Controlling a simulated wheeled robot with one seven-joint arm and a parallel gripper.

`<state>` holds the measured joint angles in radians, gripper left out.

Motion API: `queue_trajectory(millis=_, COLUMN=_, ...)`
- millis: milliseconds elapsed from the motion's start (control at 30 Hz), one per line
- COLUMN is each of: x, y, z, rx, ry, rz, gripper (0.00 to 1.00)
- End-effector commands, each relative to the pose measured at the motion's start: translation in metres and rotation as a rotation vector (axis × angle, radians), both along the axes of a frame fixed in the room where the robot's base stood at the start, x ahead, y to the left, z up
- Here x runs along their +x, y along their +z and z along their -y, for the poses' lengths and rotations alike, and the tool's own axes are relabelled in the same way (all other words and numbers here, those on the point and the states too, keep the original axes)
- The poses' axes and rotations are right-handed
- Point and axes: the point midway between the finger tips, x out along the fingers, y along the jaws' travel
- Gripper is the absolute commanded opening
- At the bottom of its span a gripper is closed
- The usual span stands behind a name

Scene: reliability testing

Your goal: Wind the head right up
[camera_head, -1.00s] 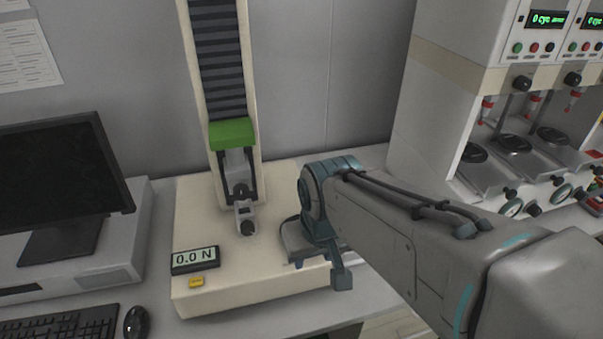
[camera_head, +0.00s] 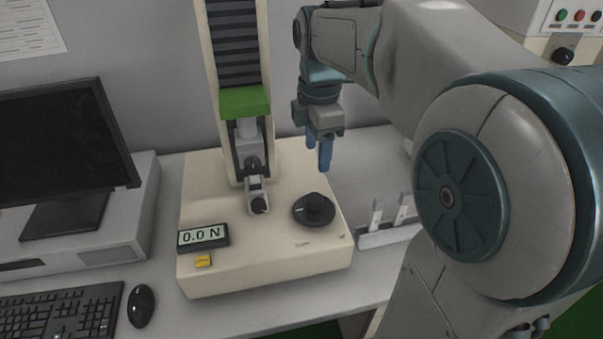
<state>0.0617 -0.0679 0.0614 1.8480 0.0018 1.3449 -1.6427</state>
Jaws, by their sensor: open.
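A cream test stand has a tall column (camera_head: 268,70) with dark bellows and a green-topped head (camera_head: 245,103) low on it. The head's grey upper grip hangs close above a lower grip (camera_head: 258,190); I cannot tell if they touch. A round black hand knob (camera_head: 315,209) sits on the right part of the cream base (camera_head: 250,270). My gripper (camera_head: 318,152) points down with blue fingers, open and empty, above and apart from the knob. The force display (camera_head: 203,236) reads 0.0 N.
A yellow button (camera_head: 203,261) is on the base front. A monitor (camera_head: 60,150), keyboard (camera_head: 65,312) and mouse (camera_head: 141,306) stand at left. A grey rack with pale upright pieces (camera_head: 390,233) lies right of the base. My arm covers much of the right side.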

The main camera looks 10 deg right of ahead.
Motion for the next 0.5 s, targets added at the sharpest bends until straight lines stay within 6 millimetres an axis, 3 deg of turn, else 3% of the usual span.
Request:
queue_trajectory(millis=267, x=0.009, y=-0.007, z=0.0, rx=0.002, ry=0.129, rz=-0.021, gripper=0.56)
queue_trajectory(millis=500, x=0.008, y=-0.051, z=0.0, rx=0.001, ry=0.128, rz=-0.023, gripper=0.56)
